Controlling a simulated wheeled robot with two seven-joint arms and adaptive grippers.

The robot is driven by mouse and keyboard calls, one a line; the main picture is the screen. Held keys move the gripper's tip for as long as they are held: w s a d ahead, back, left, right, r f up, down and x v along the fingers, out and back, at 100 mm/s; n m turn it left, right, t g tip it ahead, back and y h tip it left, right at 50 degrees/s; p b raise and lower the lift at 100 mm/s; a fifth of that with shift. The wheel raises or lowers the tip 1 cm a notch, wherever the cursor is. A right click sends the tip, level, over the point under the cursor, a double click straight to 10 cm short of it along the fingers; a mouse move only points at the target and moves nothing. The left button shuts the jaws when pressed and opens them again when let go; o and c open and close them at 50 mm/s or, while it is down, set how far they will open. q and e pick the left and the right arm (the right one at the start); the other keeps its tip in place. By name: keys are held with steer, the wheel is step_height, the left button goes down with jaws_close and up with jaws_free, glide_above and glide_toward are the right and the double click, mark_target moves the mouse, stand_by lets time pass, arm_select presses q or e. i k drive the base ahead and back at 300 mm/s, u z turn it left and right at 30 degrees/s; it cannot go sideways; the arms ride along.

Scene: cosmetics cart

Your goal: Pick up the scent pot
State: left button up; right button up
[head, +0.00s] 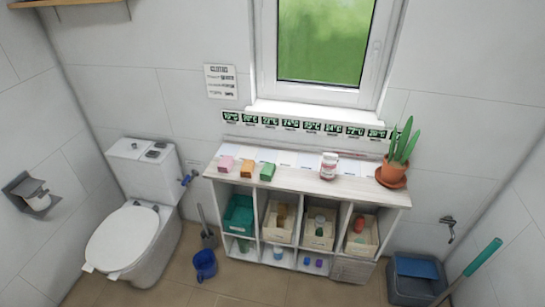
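No object is clearly marked as the scent pot, and I cannot tell which one it is. A small white jar with a reddish label (329,165) stands upright on the top of the pale shelf cart, right of its middle. Small pink (226,164), orange (247,168) and green (267,172) items stand in a row at the left of the top. A terracotta pot with a green spiky plant (391,175) stands at the right end. Neither of my grippers is in view.
The shelf cart (300,187) stands against the wall under a window; its bins hold small items. The cart top is bare between the green item and the jar.

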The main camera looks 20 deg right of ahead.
mark_target(327, 172)
steer(key=u, duration=0.45)
steer(key=i, duration=1.55)
steer(key=z, duration=0.45)
